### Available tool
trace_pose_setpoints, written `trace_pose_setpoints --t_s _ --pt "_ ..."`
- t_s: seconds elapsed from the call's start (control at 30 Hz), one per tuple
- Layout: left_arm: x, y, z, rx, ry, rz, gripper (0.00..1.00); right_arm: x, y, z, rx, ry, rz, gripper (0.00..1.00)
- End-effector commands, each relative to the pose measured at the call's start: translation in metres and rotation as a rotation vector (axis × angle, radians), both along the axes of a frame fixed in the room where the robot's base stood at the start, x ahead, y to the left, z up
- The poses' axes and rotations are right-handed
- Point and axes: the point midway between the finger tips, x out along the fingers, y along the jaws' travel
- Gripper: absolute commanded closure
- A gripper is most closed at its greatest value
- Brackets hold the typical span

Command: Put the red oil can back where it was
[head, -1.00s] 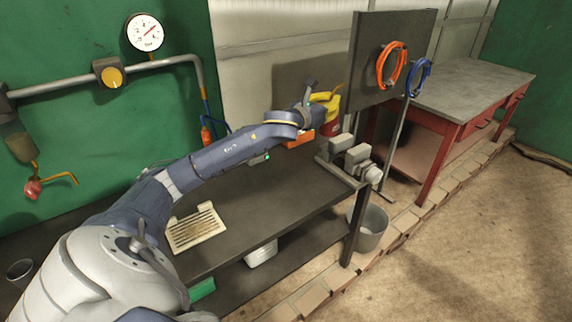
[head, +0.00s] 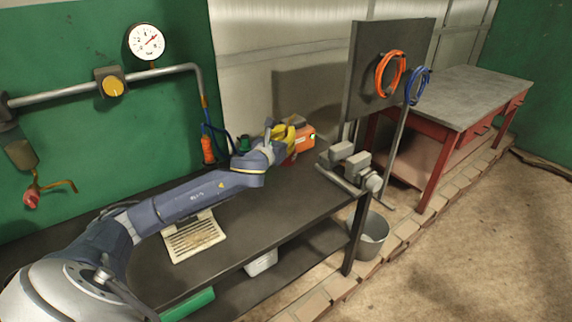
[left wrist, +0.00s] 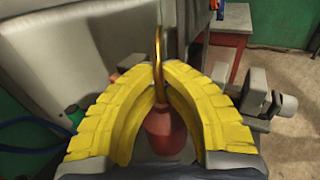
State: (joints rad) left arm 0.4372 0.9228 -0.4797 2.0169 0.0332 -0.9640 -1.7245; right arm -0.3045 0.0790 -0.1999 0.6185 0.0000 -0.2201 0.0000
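The red oil can (left wrist: 165,132), with a thin brass spout standing up, is between the yellow fingers of my left gripper (left wrist: 160,78) in the left wrist view. The fingers curve in from both sides and their tips close around its upper part by the spout. In the head view my left gripper (head: 285,134) is over the back part of the dark workbench (head: 275,205), near its right end. The can is mostly hidden there by the gripper. I cannot tell whether its base touches the bench. My right gripper is not in view.
A green object (head: 243,144) stands at the back of the bench, left of the gripper. A grey vise (head: 352,165) is at the right end, below a dark board (head: 365,75) with hoses. A slatted cream tray (head: 194,237) lies nearer. The bench's front middle is clear.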

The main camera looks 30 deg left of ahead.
Motion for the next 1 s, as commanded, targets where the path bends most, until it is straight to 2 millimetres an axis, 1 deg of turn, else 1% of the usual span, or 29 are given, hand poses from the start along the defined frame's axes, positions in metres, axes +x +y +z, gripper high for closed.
trace_pose_setpoints --t_s 0.03,0.1,0.2,0.3,0.4,0.57,0.83,1.0 --pt "0.000 0.000 -0.013 -0.002 0.003 0.001 1.00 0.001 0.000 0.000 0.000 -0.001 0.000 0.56" --pt "0.000 0.000 -0.027 -0.002 0.003 0.001 1.00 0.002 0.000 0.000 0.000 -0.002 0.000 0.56" --pt "0.000 0.000 -0.045 -0.001 0.001 0.001 1.00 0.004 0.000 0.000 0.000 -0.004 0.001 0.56" --pt "0.000 0.000 -0.057 0.000 0.000 0.001 1.00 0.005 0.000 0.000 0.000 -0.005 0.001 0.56" --pt "0.000 0.000 -0.064 0.000 -0.002 0.000 1.00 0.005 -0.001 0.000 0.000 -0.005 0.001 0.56" --pt "0.000 0.000 -0.071 0.000 -0.002 0.001 1.00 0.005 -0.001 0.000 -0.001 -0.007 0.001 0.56" --pt "0.000 0.000 -0.102 -0.002 0.000 0.001 1.00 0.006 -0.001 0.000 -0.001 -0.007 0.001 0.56" --pt "0.000 0.000 -0.112 -0.001 -0.002 0.000 1.00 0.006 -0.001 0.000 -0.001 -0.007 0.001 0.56"
